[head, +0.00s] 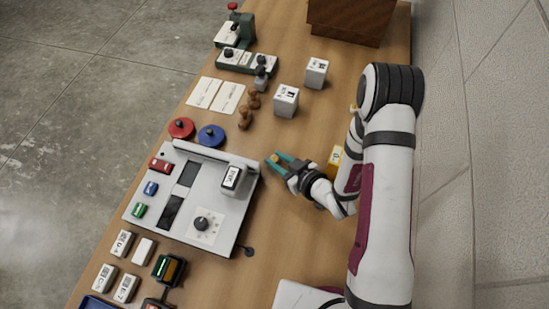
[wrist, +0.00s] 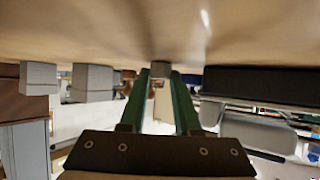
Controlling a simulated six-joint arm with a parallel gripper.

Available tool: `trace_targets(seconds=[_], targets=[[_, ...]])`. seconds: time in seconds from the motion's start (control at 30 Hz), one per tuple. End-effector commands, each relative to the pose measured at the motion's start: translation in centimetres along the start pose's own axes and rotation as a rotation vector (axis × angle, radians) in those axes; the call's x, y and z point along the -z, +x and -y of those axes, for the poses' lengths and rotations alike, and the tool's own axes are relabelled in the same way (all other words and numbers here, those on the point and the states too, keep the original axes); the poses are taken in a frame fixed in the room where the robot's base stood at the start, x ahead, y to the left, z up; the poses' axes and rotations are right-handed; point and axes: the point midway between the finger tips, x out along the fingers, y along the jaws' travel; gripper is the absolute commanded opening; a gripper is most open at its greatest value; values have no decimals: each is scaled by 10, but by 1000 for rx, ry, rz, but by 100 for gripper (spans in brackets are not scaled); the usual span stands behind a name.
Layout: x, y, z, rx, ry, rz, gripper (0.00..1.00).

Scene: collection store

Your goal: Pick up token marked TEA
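My gripper (head: 272,158) has teal fingers and hangs over the table, just right of the grey-white device (head: 222,206). It is open; in the wrist view the two fingers (wrist: 160,72) stand apart with no thing visibly held between them. I cannot read TEA on any piece. Several small white labelled tiles lie at the front left, including one tile (head: 123,243) and another (head: 126,287); their marks are too small to read surely. A white block with a dark label (head: 233,178) is on the device's right part.
Two white cubes (head: 285,100) (head: 316,73) stand behind my gripper. Red (head: 181,128) and blue (head: 211,137) discs sit behind the device. A yellow object (head: 335,155) is partly hidden by my arm. A brown box (head: 350,18) stands at the back.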

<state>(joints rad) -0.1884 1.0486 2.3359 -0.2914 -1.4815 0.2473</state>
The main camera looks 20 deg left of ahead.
Motion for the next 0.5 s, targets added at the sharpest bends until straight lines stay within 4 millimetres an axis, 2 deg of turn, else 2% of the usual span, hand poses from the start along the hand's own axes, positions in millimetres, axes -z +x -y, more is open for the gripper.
trace_targets(seconds=[0.03, 0.13, 0.5], targets=[[0, 0, 0, 0, 0, 0, 17], [0, 0, 0, 0, 0, 0, 0], [1, -1, 0, 0, 0, 0, 0]])
